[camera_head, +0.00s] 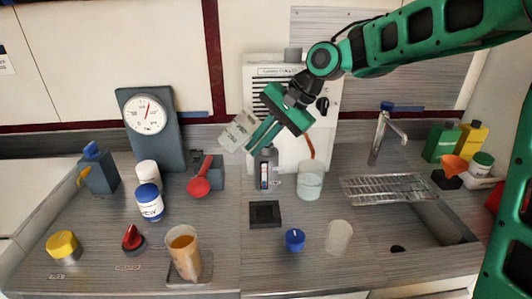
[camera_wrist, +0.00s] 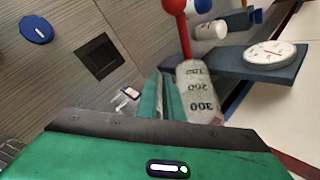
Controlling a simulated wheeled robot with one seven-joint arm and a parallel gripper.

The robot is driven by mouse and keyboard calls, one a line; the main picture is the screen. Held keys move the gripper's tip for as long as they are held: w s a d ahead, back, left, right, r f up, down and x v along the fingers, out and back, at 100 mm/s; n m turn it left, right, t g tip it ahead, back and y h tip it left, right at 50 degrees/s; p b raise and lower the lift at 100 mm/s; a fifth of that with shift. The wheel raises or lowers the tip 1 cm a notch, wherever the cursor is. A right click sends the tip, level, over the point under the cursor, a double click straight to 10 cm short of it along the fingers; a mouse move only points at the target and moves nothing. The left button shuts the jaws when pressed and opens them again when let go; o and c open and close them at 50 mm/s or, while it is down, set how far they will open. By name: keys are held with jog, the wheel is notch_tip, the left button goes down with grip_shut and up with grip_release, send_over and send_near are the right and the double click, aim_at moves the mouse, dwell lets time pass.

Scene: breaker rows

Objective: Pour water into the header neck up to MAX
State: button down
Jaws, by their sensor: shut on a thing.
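My gripper (camera_head: 258,140) is shut on a clear graduated beaker (camera_head: 239,130), held up in the air and tilted. In the wrist view my gripper's fingers (camera_wrist: 163,92) meet the side of the beaker (camera_wrist: 197,90), whose marks read 100, 200 and 300. How much water is in it I cannot tell. The grey header (camera_head: 266,168), with a small level window on its front, stands below and slightly right of the beaker in the head view. My fingers partly cover its neck there. The MAX mark is too small to read.
A clear jug (camera_head: 310,181) stands right of the header, with a white panel (camera_head: 326,130) behind. A blue cap (camera_head: 294,240), a black square pad (camera_head: 265,214) and a cloudy cup (camera_head: 339,238) lie in front. A red-handled thing (camera_head: 199,186) and a dial scale (camera_head: 150,120) are left.

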jog(key=shift+a+f+y, duration=0.1)
jog(key=shift+f+y, duration=0.25)
jog(key=shift+y, duration=0.5)
jog(key=shift+a+f+y, duration=0.1)
jog(key=shift+f+y, duration=0.2)
jog(key=shift+y, duration=0.55)
dwell(2.4)
jog(key=shift+s+f+n+y+b, duration=0.1)
jog(key=shift+f+n+y+b, duration=0.2)
jog(key=shift+y+b, duration=0.5)
dwell(1.5)
jog(key=shift+d+r+g+y+b, duration=0.15)
jog(key=shift+g+y+b, duration=0.2)
jog(key=shift+b, duration=1.15)
